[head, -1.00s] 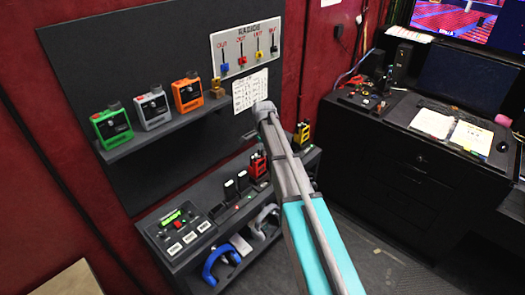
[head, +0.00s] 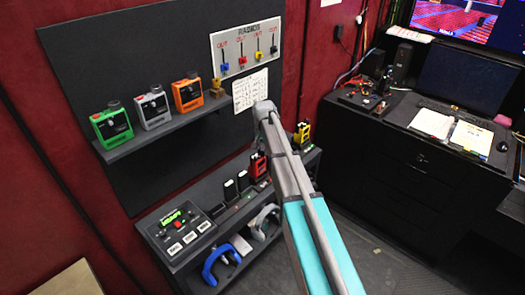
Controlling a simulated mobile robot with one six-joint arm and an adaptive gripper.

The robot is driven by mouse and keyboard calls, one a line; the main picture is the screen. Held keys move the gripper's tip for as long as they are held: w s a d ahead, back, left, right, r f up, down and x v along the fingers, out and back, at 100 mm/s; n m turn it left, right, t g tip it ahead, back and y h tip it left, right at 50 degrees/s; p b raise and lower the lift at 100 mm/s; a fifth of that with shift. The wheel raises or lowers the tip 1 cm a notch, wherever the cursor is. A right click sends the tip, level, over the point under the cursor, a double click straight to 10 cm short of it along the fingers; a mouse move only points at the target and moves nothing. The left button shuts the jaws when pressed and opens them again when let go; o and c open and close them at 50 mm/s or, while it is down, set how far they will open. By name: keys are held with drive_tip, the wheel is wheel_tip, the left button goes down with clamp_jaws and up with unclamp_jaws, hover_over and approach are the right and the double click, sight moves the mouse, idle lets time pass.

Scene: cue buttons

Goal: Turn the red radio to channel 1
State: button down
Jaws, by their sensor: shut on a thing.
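The red radio (head: 258,166) stands upright on the lower shelf, just left of my arm. My arm crosses in front of its right side, and its dark top shows above the red body. The channel it is set to is too small to read. My gripper is hidden behind my own arm, so its fingers and any contact with the radio do not show.
A yellow radio (head: 302,134) stands right of my arm. Green (head: 112,125), white (head: 153,109) and orange (head: 187,94) radios stand on the upper shelf (head: 160,138). A sliders panel (head: 246,48) hangs above. A button console (head: 178,228) is at lower left. A black desk (head: 400,160) stands right.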

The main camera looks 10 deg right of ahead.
sight(263, 151)
idle(0.3)
drive_tip(key=c, duration=0.6)
unclamp_jaws()
drive_tip(key=m, duration=0.7)
wheel_tip(263, 151, up, 14)
drive_tip(key=p, duration=1.4)
drive_tip(key=s+f+n+b, duration=0.5)
drive_tip(key=s+f+b, duration=0.7)
drive_tip(key=f+b, duration=0.4)
drive_tip(key=s+f+n+b, duration=0.5)
drive_tip(key=s+f+b, duration=0.8)
drive_tip(key=f+b, duration=0.3)
drive_tip(key=shift+s+n, duration=0.15)
drive_tip(key=shift+n, duration=0.25)
idle(0.6)
